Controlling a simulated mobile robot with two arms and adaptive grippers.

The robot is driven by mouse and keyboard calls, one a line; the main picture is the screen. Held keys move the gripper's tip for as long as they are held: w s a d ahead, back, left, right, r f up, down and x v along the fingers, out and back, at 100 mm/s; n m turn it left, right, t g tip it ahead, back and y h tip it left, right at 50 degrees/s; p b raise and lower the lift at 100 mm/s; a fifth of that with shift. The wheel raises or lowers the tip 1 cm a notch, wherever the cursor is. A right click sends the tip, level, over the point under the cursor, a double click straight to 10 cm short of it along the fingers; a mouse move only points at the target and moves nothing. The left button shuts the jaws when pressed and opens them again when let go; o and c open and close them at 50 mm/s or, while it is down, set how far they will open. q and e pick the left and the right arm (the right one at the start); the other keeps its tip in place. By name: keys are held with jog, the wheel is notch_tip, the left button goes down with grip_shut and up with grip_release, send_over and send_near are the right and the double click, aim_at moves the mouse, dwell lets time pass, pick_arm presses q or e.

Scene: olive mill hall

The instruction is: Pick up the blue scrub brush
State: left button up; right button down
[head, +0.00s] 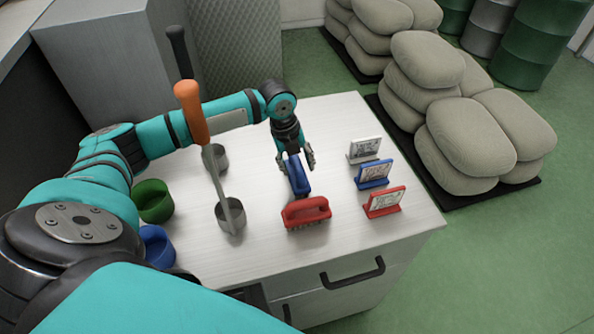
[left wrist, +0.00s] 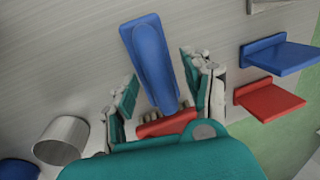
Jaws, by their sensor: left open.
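The blue scrub brush (head: 297,176) lies on the white cabinet top, behind the red scrub brush (head: 306,212). My left gripper (head: 300,163) is open above the blue brush, with a finger on each side of it. In the left wrist view the blue brush (left wrist: 150,55) shows between the open fingers (left wrist: 158,92), its near end reaching in between them. I cannot tell whether the fingers touch it. The red brush (left wrist: 167,124) is partly hidden by my gripper there. My right gripper is not in view.
Three card stands, grey (head: 364,150), blue (head: 373,175) and red (head: 384,202), stand on the right. Sacks (head: 465,148) lie beyond.

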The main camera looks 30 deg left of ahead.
pick_arm(q)
jog(key=shift+f, duration=0.5)
grip_shut()
dwell(0.3)
